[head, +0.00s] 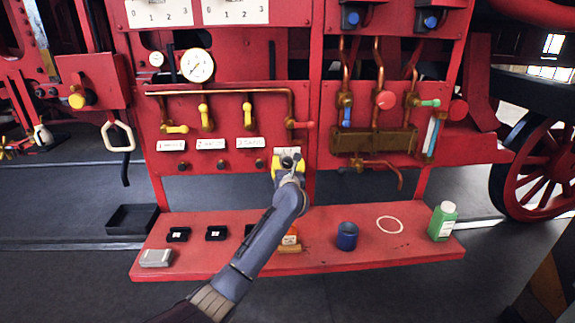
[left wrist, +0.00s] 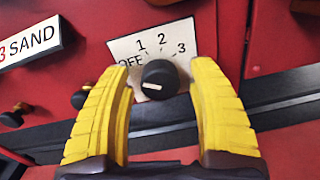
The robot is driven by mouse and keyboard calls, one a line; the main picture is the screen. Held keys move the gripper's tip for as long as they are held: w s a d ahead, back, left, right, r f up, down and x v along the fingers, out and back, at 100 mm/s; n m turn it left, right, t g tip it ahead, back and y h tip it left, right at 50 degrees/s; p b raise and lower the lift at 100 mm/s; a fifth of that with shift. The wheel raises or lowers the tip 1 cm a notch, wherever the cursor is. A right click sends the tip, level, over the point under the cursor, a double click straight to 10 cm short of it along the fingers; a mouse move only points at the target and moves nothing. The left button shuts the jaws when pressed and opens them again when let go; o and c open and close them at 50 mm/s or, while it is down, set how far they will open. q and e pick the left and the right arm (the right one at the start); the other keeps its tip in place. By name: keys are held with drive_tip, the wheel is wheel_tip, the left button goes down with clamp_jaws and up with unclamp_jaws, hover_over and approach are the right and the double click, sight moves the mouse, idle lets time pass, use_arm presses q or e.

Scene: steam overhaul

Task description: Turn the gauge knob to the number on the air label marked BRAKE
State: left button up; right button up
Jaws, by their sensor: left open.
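The black gauge knob (left wrist: 160,80) sits on a white plate (left wrist: 122,47) marked OFF, 1, 2 and 3. Its white mark is on its left side, below the word OFF. My left gripper (left wrist: 160,105) is open, its yellow fingers on either side of the knob, with no clear contact. In the head view my left gripper (head: 288,165) covers the knob. Three white air labels hang in a row: the left (head: 171,145) starts with 1, the middle (head: 211,144) seems to start with 2, and the right (head: 250,143) reads 3 SAND. The first two words are too small to read.
Yellow valve handles (head: 204,112) and a copper pipe (head: 220,93) are above the labels. A red shelf (head: 345,268) below holds a blue cup (head: 347,236), a green bottle (head: 443,221), black holders and a grey box (head: 156,258).

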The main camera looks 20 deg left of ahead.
use_arm(q)
drive_tip(key=shift+o, duration=0.2)
drive_tip(key=c, duration=1.3)
drive_tip(key=shift+a+f+m, duration=0.1)
drive_tip(key=shift+m, duration=0.7)
clamp_jaws()
drive_tip(key=shift+f+m, duration=0.1)
drive_tip(key=shift+m, duration=2.1)
drive_tip(key=shift+a+m, duration=0.2)
drive_tip(key=shift+m, duration=0.7)
drive_tip(key=o, duration=0.9)
unclamp_jaws()
drive_tip(key=shift+a, duration=0.1)
drive_tip(key=o, duration=0.4)
drive_tip(key=shift+d+r, duration=0.2)
drive_tip(key=shift+c, duration=0.2)
